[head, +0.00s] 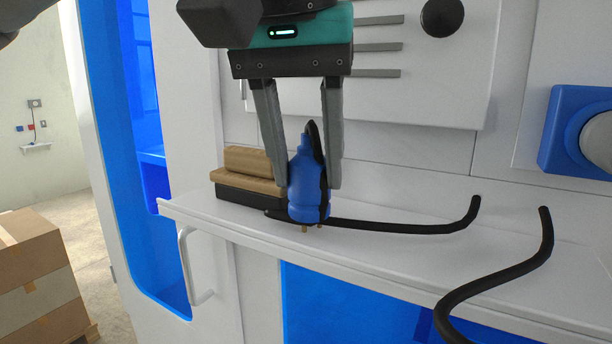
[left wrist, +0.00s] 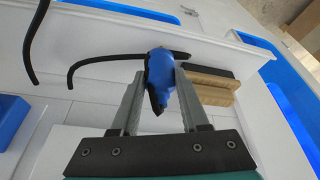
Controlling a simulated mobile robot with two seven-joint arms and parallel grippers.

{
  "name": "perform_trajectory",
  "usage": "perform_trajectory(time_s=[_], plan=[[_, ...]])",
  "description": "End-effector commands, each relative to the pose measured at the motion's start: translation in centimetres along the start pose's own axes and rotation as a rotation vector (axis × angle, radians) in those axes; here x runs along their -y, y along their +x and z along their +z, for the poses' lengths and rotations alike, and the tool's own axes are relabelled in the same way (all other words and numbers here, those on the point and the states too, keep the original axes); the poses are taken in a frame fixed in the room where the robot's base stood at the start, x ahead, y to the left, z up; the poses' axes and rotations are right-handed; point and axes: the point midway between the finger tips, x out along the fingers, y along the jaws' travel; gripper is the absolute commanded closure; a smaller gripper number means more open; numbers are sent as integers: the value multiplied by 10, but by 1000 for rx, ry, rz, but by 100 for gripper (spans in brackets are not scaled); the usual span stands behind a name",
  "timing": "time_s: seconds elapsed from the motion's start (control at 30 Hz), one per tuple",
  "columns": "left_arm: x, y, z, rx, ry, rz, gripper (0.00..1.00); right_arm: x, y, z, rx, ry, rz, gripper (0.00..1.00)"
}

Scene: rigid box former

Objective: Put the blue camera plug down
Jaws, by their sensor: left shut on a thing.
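The blue camera plug (head: 308,188) is held upright between the two grey fingers of my left gripper (head: 307,185), just at the white shelf (head: 400,255). Its pins point down at the shelf; I cannot tell whether they touch it. A black cable loops over its top and side. In the left wrist view the blue plug (left wrist: 159,74) also sits between the fingertips of my left gripper (left wrist: 160,90). My right gripper is not in view.
A wooden-handled brush or block (head: 245,175) with a black base lies on the shelf close left of the plug. A black cable (head: 400,227) runs right along the shelf, and another black cable (head: 490,285) hangs over its front edge. A blue socket housing (head: 560,140) is at right.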

Motion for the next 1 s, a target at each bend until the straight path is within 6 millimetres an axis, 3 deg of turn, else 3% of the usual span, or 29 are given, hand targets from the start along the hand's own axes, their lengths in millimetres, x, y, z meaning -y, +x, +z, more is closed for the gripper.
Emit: perform_trajectory(time_s=[0.13,0.53,0.57,0.8,1.0], plan=[[1,13,5,0,0,1,100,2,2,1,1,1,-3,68],[1,17,7,0,0,1,100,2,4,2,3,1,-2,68],[1,17,6,0,0,0,52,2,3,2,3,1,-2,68],[1,16,6,0,0,0,25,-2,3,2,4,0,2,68],[1,16,6,0,0,0,25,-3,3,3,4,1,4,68]])
